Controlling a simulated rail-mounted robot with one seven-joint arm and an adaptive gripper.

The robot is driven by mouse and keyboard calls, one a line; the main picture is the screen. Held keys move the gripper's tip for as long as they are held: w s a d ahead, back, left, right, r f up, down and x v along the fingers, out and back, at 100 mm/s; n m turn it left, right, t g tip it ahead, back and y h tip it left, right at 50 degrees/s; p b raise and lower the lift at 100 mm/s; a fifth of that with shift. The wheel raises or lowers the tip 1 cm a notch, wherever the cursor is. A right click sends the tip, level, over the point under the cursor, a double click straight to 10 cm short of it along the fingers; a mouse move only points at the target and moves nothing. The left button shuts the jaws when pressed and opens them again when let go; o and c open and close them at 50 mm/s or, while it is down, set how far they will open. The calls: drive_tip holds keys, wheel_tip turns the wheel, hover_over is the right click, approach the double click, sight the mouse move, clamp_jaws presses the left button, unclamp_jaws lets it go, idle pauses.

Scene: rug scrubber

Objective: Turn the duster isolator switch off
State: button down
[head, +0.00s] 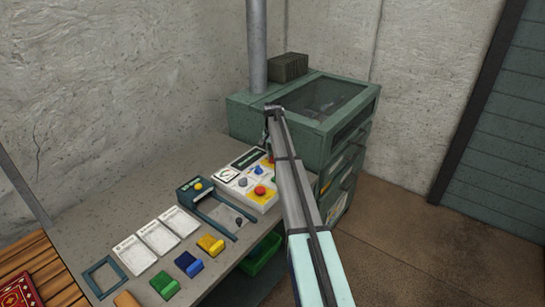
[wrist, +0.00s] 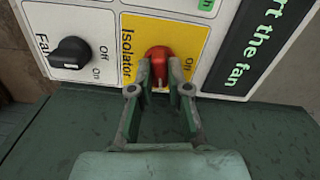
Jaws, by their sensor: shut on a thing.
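The duster isolator switch (wrist: 158,54) is a red rotary knob on a yellow plate (wrist: 128,22) marked "Isolator" in the wrist view. "Off" and "On" labels stand to its right. My gripper (wrist: 160,84) is shut on the red knob, with one finger on each side. A small pale mark shows at the knob's lower end between the fingers; I cannot tell which label it points to. In the head view my arm reaches over the white control panel (head: 239,181) and hides most of the gripper and the isolator.
A black fan knob (wrist: 71,53) with its own Off and On labels sits left of the isolator. A dark sign (wrist: 262,45) is at right. A green cabinet (head: 308,116) stands behind the panel. Cards and coloured blocks lie on the bench (head: 110,225). Open floor is at right.

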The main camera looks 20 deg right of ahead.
drive_tip(key=n+b, duration=0.1)
drive_tip(key=n, duration=0.3)
drive_tip(key=shift+f+b, duration=0.1)
drive_tip(key=shift+b, duration=0.3)
drive_tip(key=n+b, duration=0.1)
drive_tip(key=n, duration=0.3)
drive_tip(key=n+b, duration=0.1)
drive_tip(key=n, duration=0.2)
drive_tip(key=shift+n, duration=2.3)
drive_tip(key=c, duration=1.1)
unclamp_jaws()
drive_tip(key=shift+r, duration=0.2)
